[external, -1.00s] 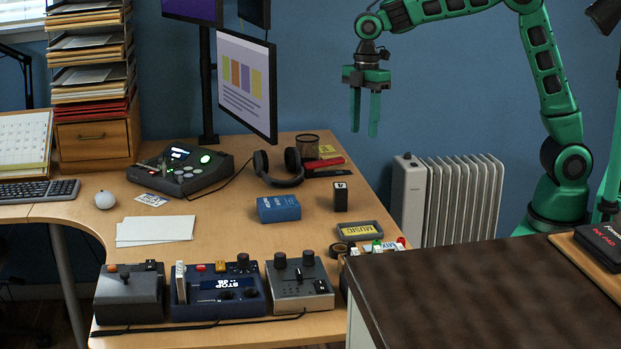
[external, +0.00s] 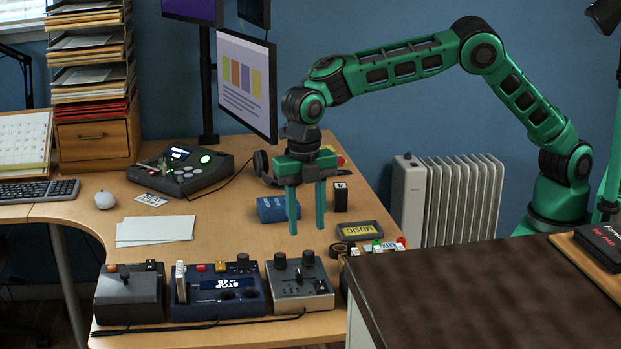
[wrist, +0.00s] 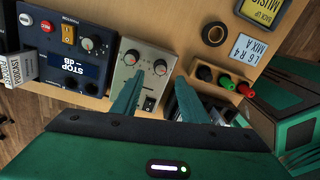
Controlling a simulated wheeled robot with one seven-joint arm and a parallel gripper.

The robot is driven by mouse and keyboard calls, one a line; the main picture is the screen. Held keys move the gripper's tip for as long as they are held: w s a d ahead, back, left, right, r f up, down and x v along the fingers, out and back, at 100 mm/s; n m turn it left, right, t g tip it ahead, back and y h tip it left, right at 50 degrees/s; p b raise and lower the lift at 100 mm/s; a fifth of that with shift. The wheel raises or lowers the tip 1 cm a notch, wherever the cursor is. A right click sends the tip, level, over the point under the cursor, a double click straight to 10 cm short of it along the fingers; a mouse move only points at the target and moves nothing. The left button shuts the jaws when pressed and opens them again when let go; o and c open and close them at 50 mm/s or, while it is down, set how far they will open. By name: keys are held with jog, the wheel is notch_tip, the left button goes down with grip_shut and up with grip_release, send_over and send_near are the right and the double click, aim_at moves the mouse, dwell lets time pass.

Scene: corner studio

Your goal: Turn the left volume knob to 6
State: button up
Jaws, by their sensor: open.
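The grey box (external: 299,287) with two black knobs stands at the front right of the wooden desk. Its left knob (external: 280,260) and right knob (external: 308,258) sit side by side at the back of its top. In the wrist view the left knob (wrist: 131,57) is clear of my fingers, to their left. The right knob (wrist: 160,67) shows between my fingertips. My gripper (external: 306,230) points down, open and empty, above and behind the box in the external view. The knob's scale numbers are too small to read.
A blue box with a display (external: 219,297) stands close on the left of the grey box, and a dark grey box (external: 130,298) beyond it. A blue carton (external: 278,209), a small black block (external: 340,197) and a MUSIC case (external: 360,231) lie behind. A dark counter (external: 490,300) is at right.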

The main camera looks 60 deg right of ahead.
aim_at(307, 253)
notch_tip(307, 253, down, 8)
jog(key=shift+d+r, duration=0.1)
jog(key=shift+r, duration=0.1)
grip_shut()
